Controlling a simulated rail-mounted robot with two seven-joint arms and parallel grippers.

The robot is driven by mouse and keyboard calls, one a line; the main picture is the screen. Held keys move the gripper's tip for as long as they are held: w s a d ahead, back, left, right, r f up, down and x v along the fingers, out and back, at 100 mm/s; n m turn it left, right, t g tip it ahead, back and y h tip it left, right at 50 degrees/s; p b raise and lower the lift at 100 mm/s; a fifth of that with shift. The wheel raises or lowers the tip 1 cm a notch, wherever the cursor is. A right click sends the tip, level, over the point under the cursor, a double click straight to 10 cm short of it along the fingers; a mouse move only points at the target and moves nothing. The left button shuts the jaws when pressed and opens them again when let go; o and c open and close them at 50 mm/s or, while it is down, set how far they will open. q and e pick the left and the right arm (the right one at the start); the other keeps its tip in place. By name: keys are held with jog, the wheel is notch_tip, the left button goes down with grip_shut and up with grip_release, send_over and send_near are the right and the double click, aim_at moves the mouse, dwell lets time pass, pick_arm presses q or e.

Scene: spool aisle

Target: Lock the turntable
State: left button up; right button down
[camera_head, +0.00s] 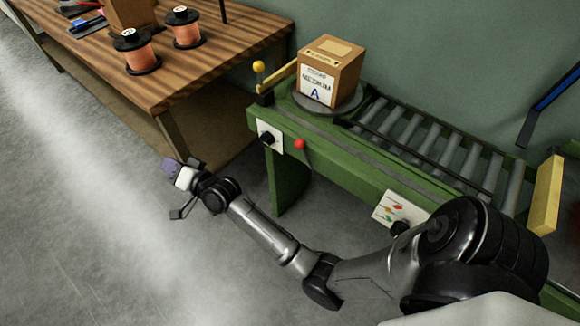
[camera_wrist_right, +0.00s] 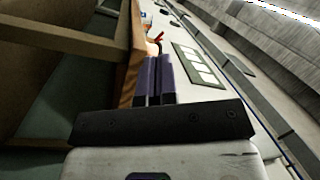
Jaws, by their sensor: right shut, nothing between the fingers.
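The turntable (camera_head: 326,111) is a grey disc on the left end of the green roller conveyor, with a cardboard box (camera_head: 338,68) marked "A" on it. Below it, on the conveyor's front side, are a red ball knob (camera_head: 300,144) and a black knob (camera_head: 267,138) on a white plate. A yellow ball (camera_head: 258,66) stands on a post at the corner. My right gripper (camera_head: 172,168) is shut and empty, in the air left of the conveyor and apart from these knobs. Its purple fingers (camera_wrist_right: 155,80) are together in the right wrist view. My left gripper is not in view.
A wooden table (camera_head: 190,75) at the upper left holds copper wire spools (camera_head: 138,52). A panel with coloured buttons (camera_head: 398,210) is on the conveyor's front. A yellow end stop (camera_head: 545,195) closes the conveyor's right end. The floor at left is open.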

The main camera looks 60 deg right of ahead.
jog(key=s+d+f+m+g+h+b, duration=0.25)
jog(key=d+m+h, duration=0.25)
jog(key=m+h, duration=0.55)
jog(key=s+d+f+m+g+h+b, duration=0.1)
jog(key=d+f+m+h+b, duration=0.15)
jog(key=d+m+h, duration=0.75)
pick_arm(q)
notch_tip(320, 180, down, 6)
pick_arm(e)
jog(key=s+a+f+m+g, duration=0.1)
jog(key=s+f+m+g, duration=0.2)
jog(key=s+m+g, duration=0.4)
jog(key=s+a+f+m+g, duration=0.2)
jog(key=s+m+g, duration=0.6)
jog(key=m+g, duration=1.2)
jog(key=shift+s+a+f+m+h, duration=0.3)
jog(key=shift+f+m, duration=0.35)
jog(key=shift+m, duration=2.9)
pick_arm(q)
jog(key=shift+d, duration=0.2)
pick_arm(e)
jog(key=shift+w+g, duration=0.1)
jog(key=shift+g, duration=0.15)
